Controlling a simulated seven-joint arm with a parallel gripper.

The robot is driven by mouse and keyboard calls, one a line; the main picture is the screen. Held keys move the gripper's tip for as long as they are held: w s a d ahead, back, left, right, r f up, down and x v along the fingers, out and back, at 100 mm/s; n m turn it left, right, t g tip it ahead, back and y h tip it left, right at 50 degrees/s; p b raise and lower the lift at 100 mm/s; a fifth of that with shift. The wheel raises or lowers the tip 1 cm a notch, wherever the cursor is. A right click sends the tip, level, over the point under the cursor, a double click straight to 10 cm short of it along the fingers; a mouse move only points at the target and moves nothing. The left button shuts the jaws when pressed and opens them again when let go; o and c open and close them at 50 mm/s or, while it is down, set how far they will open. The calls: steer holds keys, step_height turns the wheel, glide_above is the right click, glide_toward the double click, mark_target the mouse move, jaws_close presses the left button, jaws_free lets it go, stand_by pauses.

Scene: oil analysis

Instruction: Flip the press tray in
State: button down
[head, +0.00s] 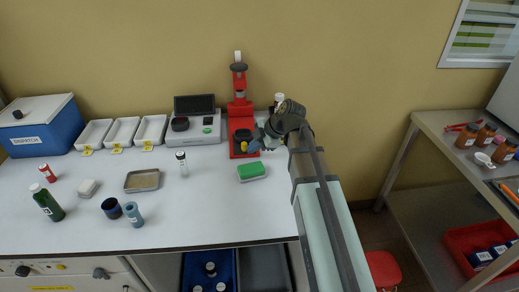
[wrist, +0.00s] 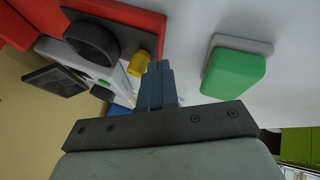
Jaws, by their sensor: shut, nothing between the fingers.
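The red press (head: 239,108) stands against the back wall, with its base also at the upper left of the wrist view (wrist: 140,25). Its round black tray (head: 242,134) sits over the base and shows in the wrist view (wrist: 92,42). A yellow knob (head: 244,146) is at the tray's front, and it also shows in the wrist view (wrist: 138,64). My gripper (head: 257,141) is at the right of the knob, fingers shut and empty. In the wrist view the fingertips (wrist: 158,72) are right beside the knob; I cannot tell whether they touch it.
A green and grey sponge (head: 252,171) lies just in front of my gripper. A scale (head: 194,125) with a dark display stands left of the press. A bottle (head: 279,98) stands behind my wrist. The counter's front middle (head: 210,215) is clear.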

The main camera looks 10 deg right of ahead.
mark_target(250, 132)
steer(key=shift+w+a, duration=0.25)
steer(key=shift+w, duration=0.2)
steer(key=shift+w, duration=0.1)
steer(key=w, duration=0.7)
steer(key=shift+w, duration=0.35)
steer(key=shift+s, duration=0.1)
steer(key=shift+s+d, duration=0.2)
steer(key=shift+s, duration=0.25)
steer(key=s+d, duration=0.2)
steer(key=s, duration=0.1)
steer(key=shift+r, duration=0.4)
steer(key=v, duration=0.9)
